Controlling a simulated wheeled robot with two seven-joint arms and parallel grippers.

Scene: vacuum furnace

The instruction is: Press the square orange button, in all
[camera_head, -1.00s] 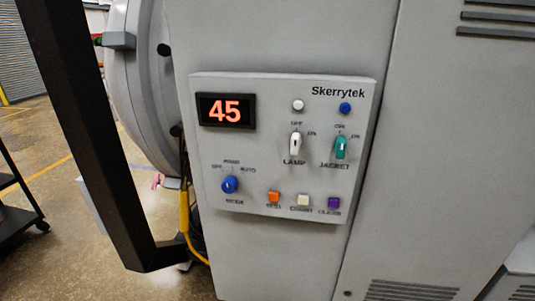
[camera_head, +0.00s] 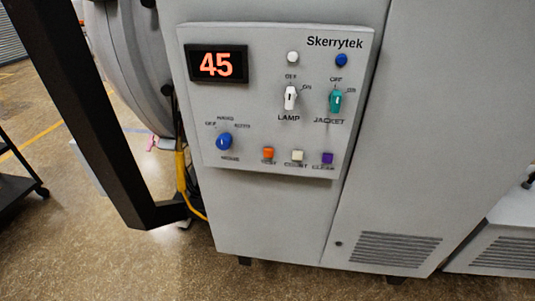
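The square orange button (camera_head: 268,153) sits in the bottom row of the grey Skerrytek control panel (camera_head: 225,105). A white square button (camera_head: 297,155) and a purple square button (camera_head: 327,158) are to its right. The blue mode knob (camera_head: 224,141) is to its left. A red display (camera_head: 217,64) reads 45. Neither of my grippers shows in the head view, and nothing touches the button.
A white lamp switch (camera_head: 290,97) and a teal jacket switch (camera_head: 336,101) are above the buttons. A dark slanted post (camera_head: 95,120) stands left of the panel. A yellow cable (camera_head: 182,180) hangs beside the cabinet. The floor in front looks clear.

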